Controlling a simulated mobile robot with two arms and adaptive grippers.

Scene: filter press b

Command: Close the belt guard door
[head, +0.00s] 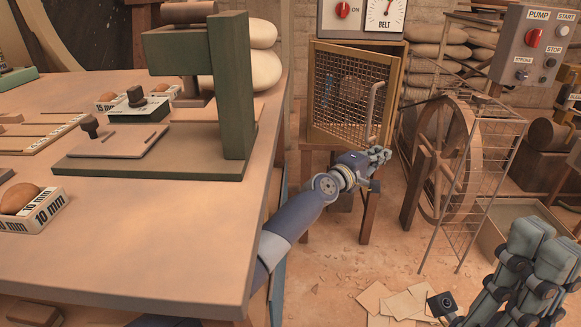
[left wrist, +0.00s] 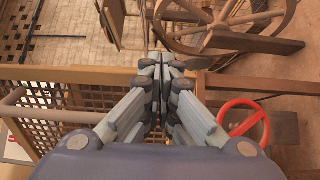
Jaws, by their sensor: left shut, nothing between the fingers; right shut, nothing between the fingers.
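The belt guard door (head: 345,92) is a wire mesh panel in a yellow-brown wooden frame, on the cabinet under the belt gauge. It appears ajar, its right edge angled forward. An upright grey bar handle (head: 372,112) is near that edge; a grey bar and mesh also show at left in the left wrist view (left wrist: 38,97). My left gripper (head: 380,155) is shut and empty, just below the handle at the door's lower right corner; I cannot tell whether it touches. Its fingers (left wrist: 163,70) are together in the left wrist view. My right gripper (head: 530,240) is shut and empty at lower right.
A workbench (head: 180,245) with a green press (head: 235,100) fills the left, and my left arm reaches past its edge. A spoked wheel (head: 445,160) and a wire panel (head: 490,180) stand right of the door. Paper sheets (head: 392,300) lie on the floor.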

